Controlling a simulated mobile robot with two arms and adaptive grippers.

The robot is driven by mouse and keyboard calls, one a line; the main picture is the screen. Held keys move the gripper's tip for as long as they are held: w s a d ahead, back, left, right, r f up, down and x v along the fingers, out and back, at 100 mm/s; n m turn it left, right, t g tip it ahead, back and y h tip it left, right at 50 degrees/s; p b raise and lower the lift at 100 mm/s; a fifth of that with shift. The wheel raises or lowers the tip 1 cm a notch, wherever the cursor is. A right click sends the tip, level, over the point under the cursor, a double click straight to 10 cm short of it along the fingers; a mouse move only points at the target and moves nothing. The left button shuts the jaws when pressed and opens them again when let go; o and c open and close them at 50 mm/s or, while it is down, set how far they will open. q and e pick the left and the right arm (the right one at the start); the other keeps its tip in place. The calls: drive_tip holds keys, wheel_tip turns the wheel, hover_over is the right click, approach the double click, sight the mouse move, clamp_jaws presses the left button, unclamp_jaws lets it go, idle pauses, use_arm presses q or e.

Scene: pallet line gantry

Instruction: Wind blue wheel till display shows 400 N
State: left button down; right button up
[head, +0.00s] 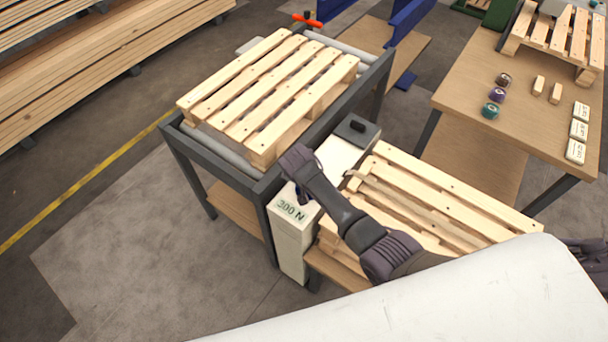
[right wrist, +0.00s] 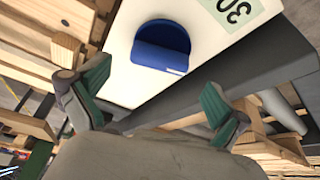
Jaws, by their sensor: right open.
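The pale box (head: 290,246) stands at the end of the roller frame, and its display (head: 291,210) reads 300 N. In the right wrist view the blue wheel (right wrist: 160,47) sits on the box's pale face, beside the partly cut-off display (right wrist: 236,8). In the head view my right gripper (head: 299,182) is at the box and mostly hides the wheel. In the right wrist view my right gripper (right wrist: 156,88) is open, its green-padded fingers spread wide. The wheel lies ahead between their lines; I see no finger touching it. My left gripper is not in view.
A pallet (head: 270,88) lies on the roller frame (head: 225,170). Another pallet (head: 455,195) lies just right of the box, under my arm. A wooden table (head: 465,95) at the right holds spools, small blocks and labelled cards. Floor at the left is clear.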

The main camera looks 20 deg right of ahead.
drive_tip(key=v, duration=0.8)
drive_tip(key=shift+r, duration=0.15)
drive_tip(key=shift+s, duration=0.1)
